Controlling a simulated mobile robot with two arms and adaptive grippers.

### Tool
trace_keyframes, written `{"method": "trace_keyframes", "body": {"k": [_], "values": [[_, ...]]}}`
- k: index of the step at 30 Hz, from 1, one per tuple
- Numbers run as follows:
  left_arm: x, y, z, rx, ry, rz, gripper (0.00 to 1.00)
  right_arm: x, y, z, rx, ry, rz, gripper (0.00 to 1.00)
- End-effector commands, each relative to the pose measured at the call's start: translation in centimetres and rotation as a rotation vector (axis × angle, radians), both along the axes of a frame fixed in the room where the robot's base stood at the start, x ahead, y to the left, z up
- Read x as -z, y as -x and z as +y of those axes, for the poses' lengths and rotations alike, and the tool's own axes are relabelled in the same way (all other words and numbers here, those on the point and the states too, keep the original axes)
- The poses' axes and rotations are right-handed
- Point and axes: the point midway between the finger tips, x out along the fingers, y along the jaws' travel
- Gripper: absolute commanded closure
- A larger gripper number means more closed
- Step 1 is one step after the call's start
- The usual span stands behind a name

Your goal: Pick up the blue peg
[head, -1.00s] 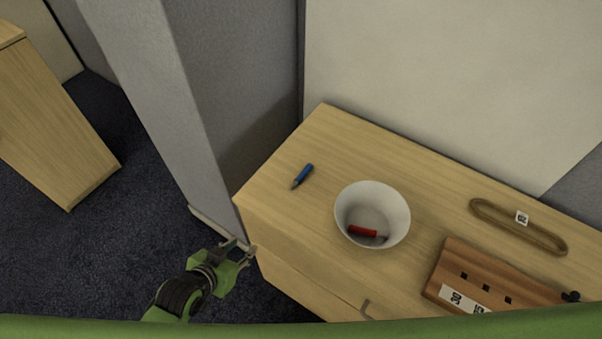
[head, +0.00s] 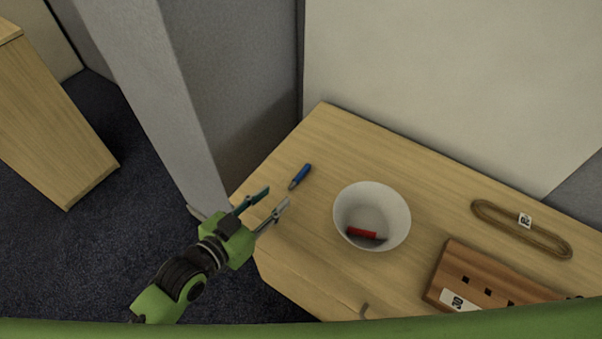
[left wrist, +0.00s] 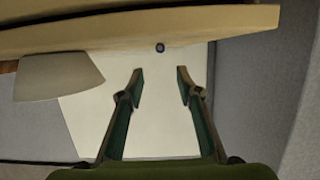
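The blue peg (head: 301,176) lies on the wooden table, near its left end, with its darker tip toward the lower left. It shows nearly end-on as a small dark round spot in the left wrist view (left wrist: 160,47). My left gripper (head: 277,197) is open and empty over the table's left edge, just short of the peg's tip. In the left wrist view the peg lies ahead, between the lines of the two spread fingers (left wrist: 160,72). My right gripper is not in view.
A white bowl (head: 398,207) holding a red peg (head: 361,233) stands right of the blue peg, also seen in the wrist view (left wrist: 55,77). A wooden block with holes (head: 482,262) and an oval ring (head: 485,212) lie farther right. A wall stands behind the table.

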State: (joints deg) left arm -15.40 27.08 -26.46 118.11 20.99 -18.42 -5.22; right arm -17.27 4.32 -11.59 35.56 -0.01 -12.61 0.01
Motion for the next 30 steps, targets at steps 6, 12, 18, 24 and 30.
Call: {"method": "trace_keyframes", "body": {"k": [6,12,18,24,30], "values": [[1.1,-3.1,-2.2,-0.002,0.000,0.000,0.68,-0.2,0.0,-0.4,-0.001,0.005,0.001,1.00],[1.6,-4.1,-2.9,0.000,-0.001,0.000,0.68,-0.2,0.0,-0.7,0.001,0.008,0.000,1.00],[2.4,-6.0,-4.2,-0.001,0.000,0.001,0.68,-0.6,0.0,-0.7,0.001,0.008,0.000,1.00],[3.3,-7.7,-5.4,-0.001,-0.002,0.001,0.68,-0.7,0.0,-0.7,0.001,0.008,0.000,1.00],[3.5,-7.9,-5.6,-0.001,-0.003,0.002,0.68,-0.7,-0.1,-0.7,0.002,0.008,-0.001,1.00]]}}
